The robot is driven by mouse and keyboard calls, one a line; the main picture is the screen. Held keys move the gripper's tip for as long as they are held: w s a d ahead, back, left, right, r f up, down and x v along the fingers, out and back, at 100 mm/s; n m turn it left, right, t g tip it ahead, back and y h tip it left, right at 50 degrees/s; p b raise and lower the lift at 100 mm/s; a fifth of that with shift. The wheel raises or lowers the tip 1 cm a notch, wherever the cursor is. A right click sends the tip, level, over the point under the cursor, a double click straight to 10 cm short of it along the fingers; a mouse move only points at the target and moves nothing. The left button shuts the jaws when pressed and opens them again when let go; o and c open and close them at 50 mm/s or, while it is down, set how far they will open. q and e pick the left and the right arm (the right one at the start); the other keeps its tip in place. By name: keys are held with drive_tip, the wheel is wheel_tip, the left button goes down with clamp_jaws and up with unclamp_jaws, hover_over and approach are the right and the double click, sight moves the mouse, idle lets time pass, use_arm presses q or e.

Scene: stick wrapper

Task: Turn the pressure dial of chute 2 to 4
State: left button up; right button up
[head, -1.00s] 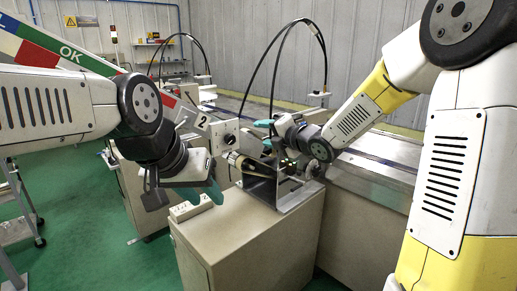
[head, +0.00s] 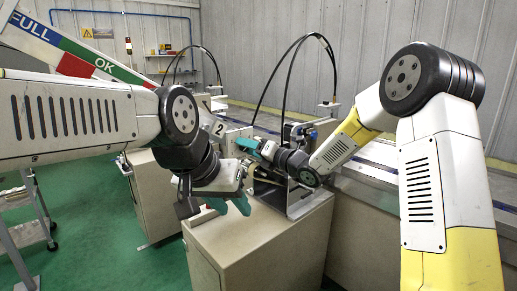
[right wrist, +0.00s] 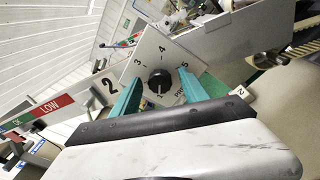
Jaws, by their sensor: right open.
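The pressure dial (right wrist: 159,80) is a round black knob on a white plate (right wrist: 150,50) in the right wrist view. The numbers 3, 4 and 5 run around its upper side, and a big 2 is to the left. A white mark shows low on the knob; I cannot tell its exact setting. My right gripper (head: 252,147) is open, its teal fingers one on each side of the dial in the right wrist view (right wrist: 158,88). Contact cannot be told. In the head view the dial is hidden. My left gripper (head: 230,205) is open and empty over the cabinet's left front.
The beige cabinet (head: 255,250) carries a metal bracket (head: 300,202) behind my grippers. Black cables (head: 278,75) arch above. A sloped FULL/OK board (head: 75,48) is at upper left, a cart (head: 35,215) at far left. Green floor is free between cart and cabinet.

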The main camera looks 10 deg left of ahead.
drive_tip(key=shift+c, duration=0.2)
clamp_jaws()
